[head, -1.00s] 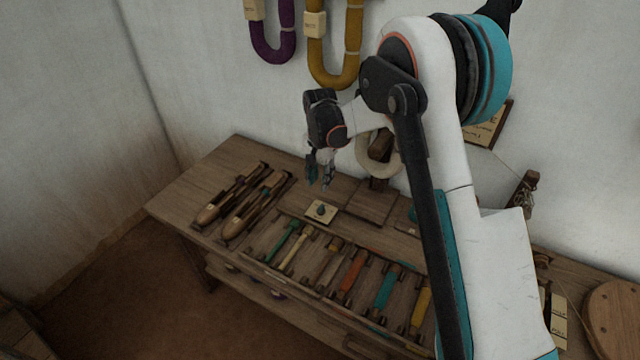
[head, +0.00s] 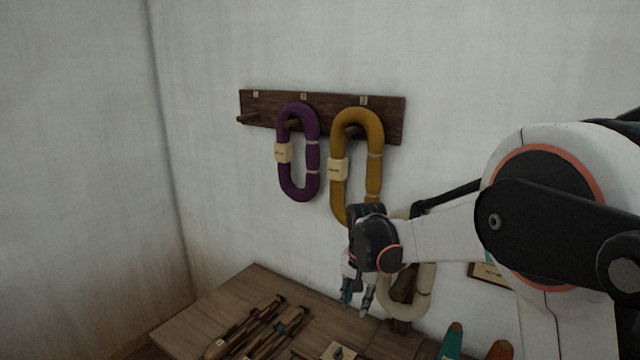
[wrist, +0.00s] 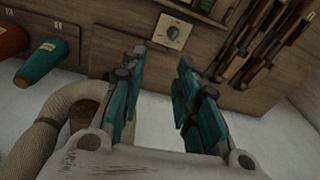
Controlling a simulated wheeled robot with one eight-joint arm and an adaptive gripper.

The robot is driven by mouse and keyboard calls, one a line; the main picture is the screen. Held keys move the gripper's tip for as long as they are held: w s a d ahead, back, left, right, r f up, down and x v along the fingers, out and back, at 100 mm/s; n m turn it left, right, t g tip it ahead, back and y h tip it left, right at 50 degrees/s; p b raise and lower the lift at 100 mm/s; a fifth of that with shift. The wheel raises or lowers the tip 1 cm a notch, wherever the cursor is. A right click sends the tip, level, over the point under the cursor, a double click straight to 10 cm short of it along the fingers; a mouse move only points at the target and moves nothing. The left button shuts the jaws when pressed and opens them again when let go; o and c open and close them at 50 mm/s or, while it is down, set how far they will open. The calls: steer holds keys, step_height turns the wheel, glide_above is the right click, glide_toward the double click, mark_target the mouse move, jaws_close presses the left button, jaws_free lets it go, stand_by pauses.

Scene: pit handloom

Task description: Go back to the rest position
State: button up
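My gripper (head: 357,297) hangs fingers down above the wooden table (head: 215,312) in the head view, in front of a cream yarn skein (head: 421,303). In the wrist view my gripper (wrist: 160,85) has its two teal fingers apart, with nothing between them. The cream skein also shows in the wrist view (wrist: 42,120), close beside the left finger. I cannot tell whether they touch.
A peg rail (head: 392,105) on the wall carries a purple skein (head: 312,155) and a mustard skein (head: 373,180). Shuttles (head: 245,330) lie on the table. A small card with a dark knob (wrist: 172,31) sits beyond my fingers. The wall to the left is clear.

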steer(key=s+d+r+n+t, duration=0.1)
steer(key=s+d+r, duration=0.25)
steer(key=s, duration=0.35)
steer(key=s+d+r+n+t, duration=0.2)
steer(key=s+r, duration=0.3)
steer(key=s, duration=0.2)
steer(key=s+d+r+n+t, duration=0.1)
steer(key=s+d+r, duration=0.25)
steer(key=s, duration=0.45)
steer(key=s+d+f+n+t, duration=0.1)
steer(key=s, duration=0.7)
steer(key=shift+d+f+t, duration=0.3)
steer(key=shift+d+t, duration=0.1)
